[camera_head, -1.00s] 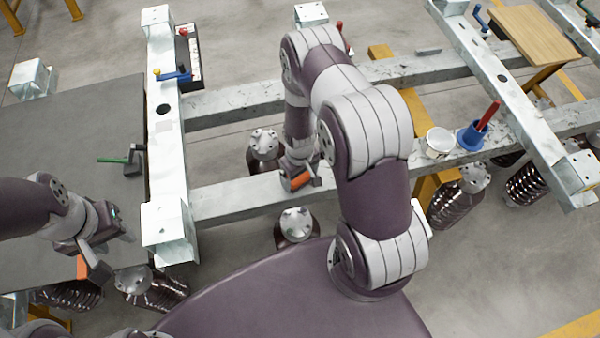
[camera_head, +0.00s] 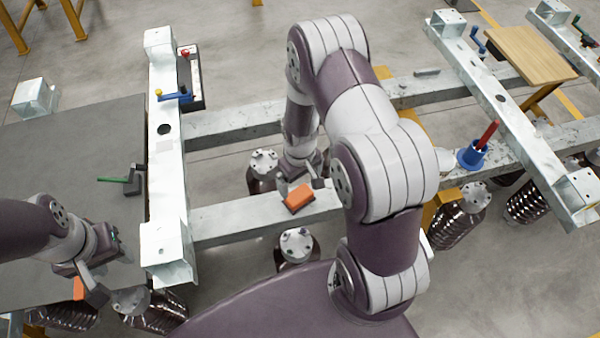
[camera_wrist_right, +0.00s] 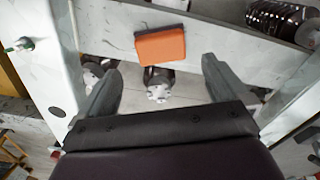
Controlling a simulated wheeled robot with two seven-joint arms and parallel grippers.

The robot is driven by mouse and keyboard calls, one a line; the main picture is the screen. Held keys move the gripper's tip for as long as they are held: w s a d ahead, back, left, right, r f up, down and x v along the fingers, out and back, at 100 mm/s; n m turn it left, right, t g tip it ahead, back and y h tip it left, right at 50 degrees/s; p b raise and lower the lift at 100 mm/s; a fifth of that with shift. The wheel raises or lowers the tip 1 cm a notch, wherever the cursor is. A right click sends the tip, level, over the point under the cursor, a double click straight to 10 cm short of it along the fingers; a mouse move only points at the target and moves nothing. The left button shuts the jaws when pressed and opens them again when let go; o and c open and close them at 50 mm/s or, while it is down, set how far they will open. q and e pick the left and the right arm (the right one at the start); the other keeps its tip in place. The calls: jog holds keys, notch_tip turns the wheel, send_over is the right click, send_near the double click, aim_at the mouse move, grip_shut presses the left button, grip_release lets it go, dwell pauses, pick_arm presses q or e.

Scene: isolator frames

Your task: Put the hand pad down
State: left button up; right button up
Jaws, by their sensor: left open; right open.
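The hand pad, an orange block with a dark backing (camera_head: 298,199), lies on top of the near grey beam (camera_head: 232,216). It also shows in the right wrist view (camera_wrist_right: 161,46), beyond the fingertips. My right gripper (camera_head: 304,178) is open and empty, just behind the pad in the head view and apart from it. In the right wrist view its two fingers (camera_wrist_right: 160,70) stand wide with nothing between them. My left gripper (camera_head: 98,272) is open at the left, over the dark table. An orange patch (camera_head: 78,288) shows beside it; I cannot tell what it is.
A white cross frame (camera_head: 166,190) stands left of the pad, with a dark tray and blue-handled tool (camera_head: 178,97). A green-handled tool (camera_head: 128,180) lies on the dark table (camera_head: 60,150).

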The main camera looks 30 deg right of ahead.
jog(key=s+a+r, duration=0.2)
jog(key=s+r, duration=0.2)
jog(key=r, duration=0.5)
jog(key=s+a+r+m+t, duration=0.1)
jog(key=s+a+r, duration=0.2)
jog(key=r, duration=0.6)
jog(key=shift+s+a+m, duration=0.2)
jog(key=shift+s+m, duration=0.1)
jog(key=shift+s, duration=0.4)
jog(key=shift+s+r, duration=0.1)
jog(key=shift+s, duration=0.05)
